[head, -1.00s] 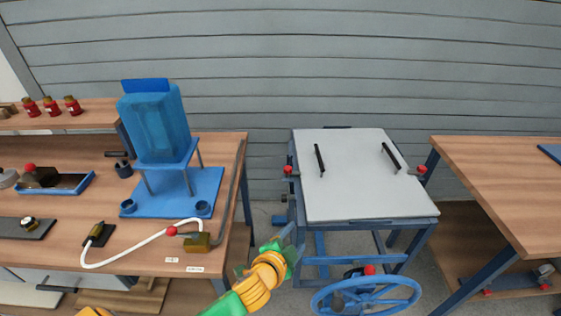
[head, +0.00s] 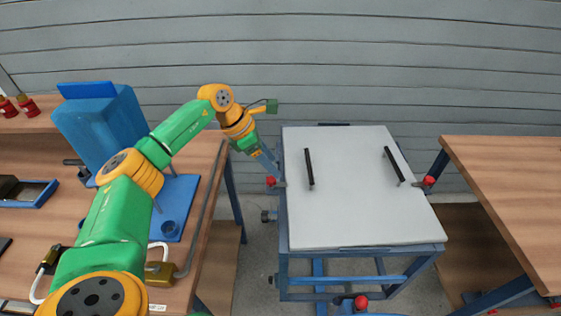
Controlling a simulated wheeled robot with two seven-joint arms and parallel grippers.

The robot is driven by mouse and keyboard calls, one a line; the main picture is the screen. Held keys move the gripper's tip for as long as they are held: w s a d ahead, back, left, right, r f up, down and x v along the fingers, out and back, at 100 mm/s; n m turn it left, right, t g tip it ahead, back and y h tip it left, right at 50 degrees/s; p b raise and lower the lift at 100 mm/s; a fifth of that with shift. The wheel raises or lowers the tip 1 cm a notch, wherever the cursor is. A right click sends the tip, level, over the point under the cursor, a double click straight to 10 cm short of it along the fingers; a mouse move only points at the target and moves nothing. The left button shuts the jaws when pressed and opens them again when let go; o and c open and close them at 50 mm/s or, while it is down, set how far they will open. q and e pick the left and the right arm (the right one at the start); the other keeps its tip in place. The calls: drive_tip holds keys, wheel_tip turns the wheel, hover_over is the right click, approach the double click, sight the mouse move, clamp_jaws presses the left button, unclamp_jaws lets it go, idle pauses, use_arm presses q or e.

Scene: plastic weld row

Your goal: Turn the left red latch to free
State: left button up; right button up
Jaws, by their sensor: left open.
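The left red latch (head: 271,181) sits on the left edge of the blue-framed stand, beside the pale grey lid (head: 350,215). A second red latch (head: 429,181) is on the right edge. My left gripper (head: 270,168) is open and points down at the left latch, its fingers close above or around the red knob. I cannot tell whether they touch it. My left arm comes in from the lower left and hides part of the left bench. My right gripper is not in view.
Two black handles, a left one (head: 309,168) and a right one (head: 394,166), stand up from the lid. The left wooden bench (head: 205,165) carries a blue tank (head: 100,130). Another wooden bench (head: 510,190) is at the right. Floor shows between the left bench and the stand.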

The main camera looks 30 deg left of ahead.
sight(271, 179)
use_arm(q)
drive_tip(key=shift+g+y, duration=0.3)
drive_tip(key=shift+y, duration=0.2)
drive_tip(key=f, duration=0.2)
drive_tip(key=a+f+p, duration=0.1)
drive_tip(key=f, duration=0.2)
drive_tip(key=shift+f, duration=0.2)
drive_tip(key=shift+w+f, duration=0.15)
drive_tip(key=shift+f, duration=0.1)
drive_tip(key=shift+r, duration=0.1)
drive_tip(key=c, duration=0.4)
clamp_jaws()
